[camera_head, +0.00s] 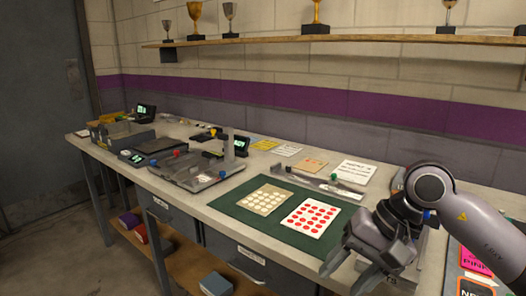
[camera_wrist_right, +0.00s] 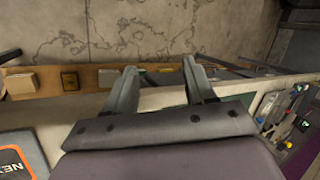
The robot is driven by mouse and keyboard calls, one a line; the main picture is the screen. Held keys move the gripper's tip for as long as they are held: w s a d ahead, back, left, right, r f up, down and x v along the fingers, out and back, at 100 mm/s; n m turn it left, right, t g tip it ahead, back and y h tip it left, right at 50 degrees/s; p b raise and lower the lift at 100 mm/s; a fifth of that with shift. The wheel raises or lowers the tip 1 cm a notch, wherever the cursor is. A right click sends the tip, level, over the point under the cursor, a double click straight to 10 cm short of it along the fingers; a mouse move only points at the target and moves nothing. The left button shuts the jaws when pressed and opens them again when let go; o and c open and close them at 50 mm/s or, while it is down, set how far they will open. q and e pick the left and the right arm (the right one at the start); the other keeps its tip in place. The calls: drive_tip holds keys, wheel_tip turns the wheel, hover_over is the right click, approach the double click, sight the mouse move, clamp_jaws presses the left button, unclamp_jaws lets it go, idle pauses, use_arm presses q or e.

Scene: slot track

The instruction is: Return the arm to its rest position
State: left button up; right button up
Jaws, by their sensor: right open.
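My right arm comes in from the right edge of the head view. Its gripper (camera_head: 352,270) hangs above the front edge of the workbench (camera_head: 228,222), to the right of the green mat (camera_head: 245,212). In the right wrist view the two fingers of the right gripper (camera_wrist_right: 165,90) stand apart with nothing between them. My left gripper and left arm are not in view.
On the mat lie a card with beige dots (camera_head: 265,200) and a card with red dots (camera_head: 310,216). Metal fixtures (camera_head: 195,170) and small devices fill the bench's left part. A trophy shelf (camera_head: 340,38) runs along the wall. The floor (camera_head: 75,255) at left is clear.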

drive_tip(key=s+a+r+m+y+p, duration=0.1)
drive_tip(key=s+a+r+m+y, duration=0.15)
drive_tip(key=a+m+y, duration=0.45)
drive_tip(key=s+a+r+m+y+p, duration=0.2)
drive_tip(key=s+a+m+y, duration=0.15)
drive_tip(key=m+y, duration=0.45)
drive_tip(key=w+d+f+n+t+h+p, duration=0.1)
drive_tip(key=d+f+n+t+h, duration=0.4)
drive_tip(key=n, duration=0.7)
drive_tip(key=w+d+f+n+t+h, duration=0.25)
drive_tip(key=n+t, duration=0.45)
drive_tip(key=n, duration=0.5)
drive_tip(key=w+d+f+n+t+h+p, duration=0.1)
drive_tip(key=d+f+n+t+h, duration=0.3)
drive_tip(key=n, duration=0.8)
drive_tip(key=s+d+f+m+g+h, duration=0.2)
drive_tip(key=s+f+m+g+h, duration=0.1)
drive_tip(key=s+f+m, duration=0.4)
drive_tip(key=s+d+f+m+g+h+p, duration=0.1)
drive_tip(key=s+d+f+m+g+h, duration=0.1)
drive_tip(key=s+f+m, duration=0.5)
wheel_tip(320, 180, down, 4)
drive_tip(key=shift+s+d+r+m+g+h, duration=0.15)
drive_tip(key=shift+d+m+g+h, duration=0.25)
drive_tip(key=shift+d+m+h, duration=0.45)
